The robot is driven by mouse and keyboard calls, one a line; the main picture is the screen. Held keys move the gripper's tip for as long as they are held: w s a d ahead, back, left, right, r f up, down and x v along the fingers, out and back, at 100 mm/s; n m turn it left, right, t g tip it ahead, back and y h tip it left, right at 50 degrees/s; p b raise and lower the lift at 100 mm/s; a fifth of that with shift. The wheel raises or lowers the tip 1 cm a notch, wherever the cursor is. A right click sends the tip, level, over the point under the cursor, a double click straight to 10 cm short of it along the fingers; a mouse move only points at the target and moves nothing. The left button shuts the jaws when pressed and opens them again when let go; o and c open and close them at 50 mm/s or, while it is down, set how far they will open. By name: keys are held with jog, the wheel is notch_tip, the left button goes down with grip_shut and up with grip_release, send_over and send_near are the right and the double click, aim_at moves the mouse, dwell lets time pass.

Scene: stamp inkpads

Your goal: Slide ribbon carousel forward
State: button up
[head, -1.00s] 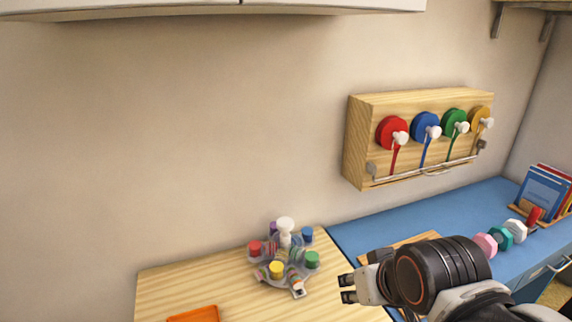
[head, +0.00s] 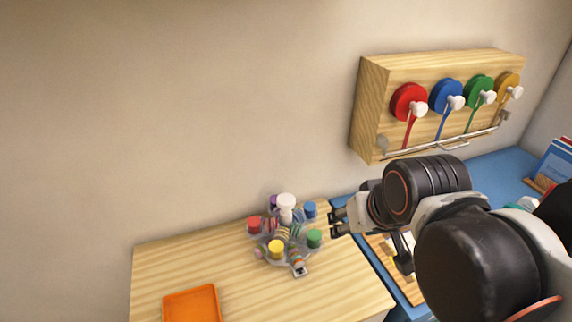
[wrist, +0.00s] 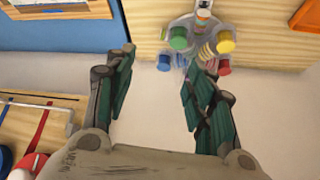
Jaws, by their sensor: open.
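The ribbon carousel (head: 286,240) stands on the wooden counter near its back right corner. It is a clear tray with a white central knob (head: 286,202), coloured spools around it and striped rolls between them. My gripper (head: 335,222) is just to the right of the carousel in the head view, apart from the green spool. In the wrist view my gripper (wrist: 156,82) is open and empty. The carousel (wrist: 200,27) shows there beyond the fingertips, at the top right of centre. The right finger looks close to the red spool, but I cannot tell if they touch.
An orange tray (head: 192,303) lies on the wooden counter (head: 160,262) at the front left. A wooden wall rack (head: 372,92) with several ribbon reels hangs at the right. A blue counter (head: 490,163) adjoins on the right. Bare wood lies left of the carousel.

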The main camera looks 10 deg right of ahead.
jog(key=w+a+r+m+g+p, duration=0.1)
jog(key=w+a+r+g+p, duration=0.15)
jog(key=w, duration=0.25)
jog(key=w+a+r+g+p, duration=0.1)
jog(key=w+a+r+p, duration=0.1)
jog(key=w+p, duration=0.15)
jog(key=m+g+p, duration=0.1)
jog(key=g+p, duration=0.2)
jog(key=p, duration=0.2)
send_over(286, 211)
jog(key=f, duration=0.2)
jog(key=shift+w+f+m, duration=0.4)
jog(key=shift+w, duration=0.05)
notch_tip(286, 211, down, 14)
jog(key=b, duration=0.3)
jog(key=shift+r+b, duration=0.1)
jog(key=shift+b, duration=0.3)
grip_shut()
